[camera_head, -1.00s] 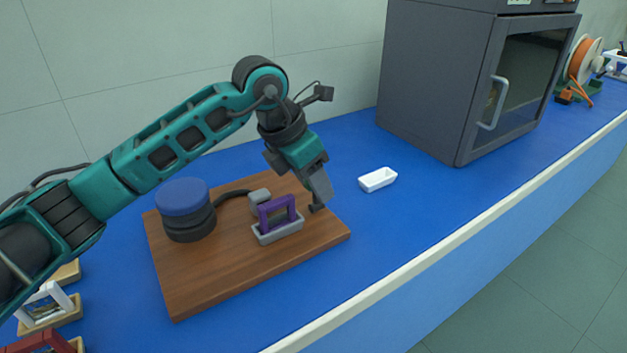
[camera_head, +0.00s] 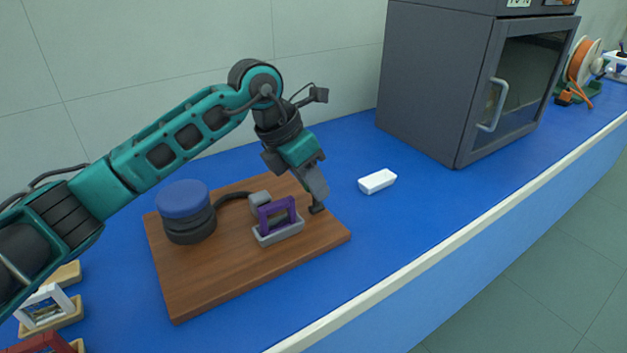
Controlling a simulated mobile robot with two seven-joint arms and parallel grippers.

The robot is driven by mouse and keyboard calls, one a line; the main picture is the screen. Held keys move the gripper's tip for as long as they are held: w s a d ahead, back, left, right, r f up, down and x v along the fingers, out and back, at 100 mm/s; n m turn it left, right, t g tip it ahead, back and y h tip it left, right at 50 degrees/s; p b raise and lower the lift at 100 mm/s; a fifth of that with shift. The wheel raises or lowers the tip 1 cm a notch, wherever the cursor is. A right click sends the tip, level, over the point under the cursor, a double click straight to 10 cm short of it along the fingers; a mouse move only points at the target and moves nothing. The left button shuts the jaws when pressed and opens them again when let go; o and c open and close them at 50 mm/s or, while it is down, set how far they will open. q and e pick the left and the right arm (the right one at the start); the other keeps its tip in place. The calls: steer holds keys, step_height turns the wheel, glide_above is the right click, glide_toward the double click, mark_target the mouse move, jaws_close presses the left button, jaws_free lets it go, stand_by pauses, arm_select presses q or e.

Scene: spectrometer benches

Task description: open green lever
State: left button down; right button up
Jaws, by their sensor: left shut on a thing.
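My left gripper (camera_head: 316,206) is at the right end of the wooden board, just right of the purple frame. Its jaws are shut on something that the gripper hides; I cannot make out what. I see no green lever in this view. The purple frame (camera_head: 291,207) stands upright in a grey holder (camera_head: 279,234) on the wooden board (camera_head: 215,282). A grey block (camera_head: 260,198) behind it joins by a dark cable to a black cylinder with a blue top (camera_head: 183,199). My right gripper is not in view.
A small white block (camera_head: 377,181) lies on the blue bench (camera_head: 410,215) right of the board. A grey cabinet (camera_head: 430,80) with a handled door stands behind it. White and red framed pieces sit at the lower left. The bench front right of the board is clear.

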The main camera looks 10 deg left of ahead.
arm_select(q)
steer(key=shift+w+a+f+n+g+h+p, duration=0.25)
steer(key=shift+w+a+g+h, duration=0.15)
steer(key=shift+g+h, duration=0.4)
steer(key=shift+w+a+f+n+g+h+p, duration=0.15)
steer(key=shift+w+a+n+g+h, duration=0.15)
steer(key=shift+g+h, duration=0.45)
steer(key=c, duration=1.1)
jaws_free()
steer(key=shift+a+r, duration=0.1)
steer(key=v, duration=1.2)
steer(key=shift+a+r+p, duration=0.2)
steer(key=shift+r+p, duration=0.1)
steer(key=shift+p, duration=0.05)
steer(key=shift+s, duration=0.1)
